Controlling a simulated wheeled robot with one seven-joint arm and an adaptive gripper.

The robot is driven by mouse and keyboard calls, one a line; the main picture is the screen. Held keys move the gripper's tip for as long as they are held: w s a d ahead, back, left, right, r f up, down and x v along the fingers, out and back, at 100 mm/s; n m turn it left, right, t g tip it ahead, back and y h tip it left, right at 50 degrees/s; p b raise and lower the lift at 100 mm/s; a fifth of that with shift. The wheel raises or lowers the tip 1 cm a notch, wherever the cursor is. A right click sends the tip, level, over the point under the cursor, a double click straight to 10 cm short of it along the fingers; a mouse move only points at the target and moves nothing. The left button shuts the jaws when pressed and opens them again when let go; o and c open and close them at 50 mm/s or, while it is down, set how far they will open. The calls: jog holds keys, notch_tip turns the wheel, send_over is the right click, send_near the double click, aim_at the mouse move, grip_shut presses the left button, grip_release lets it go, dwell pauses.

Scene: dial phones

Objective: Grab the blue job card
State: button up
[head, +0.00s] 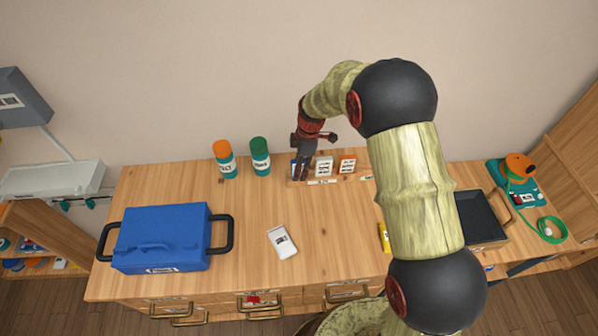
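A blue card (294,168), which looks like the blue job card, stands at the left end of a wooden card rack (312,183) near the back of the workbench. It is partly hidden by my gripper. A white card (324,168) and an orange-edged card (347,166) stand to its right. My gripper (303,173) points down from the arm, with its dark fingers over or right at the blue card. I cannot tell whether the fingers touch the card or have closed on it.
Orange-topped (226,163) and green-topped (260,160) bottles stand left of the rack. A blue toolbox (160,240) and a white device (282,242) sit nearer. A black tray (480,220) is at right. Bench space (330,225) before the rack is bare. My arm hides the bench's right-middle.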

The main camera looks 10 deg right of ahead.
jog(key=shift+f, duration=0.15)
jog(key=shift+c, duration=1.3)
grip_shut()
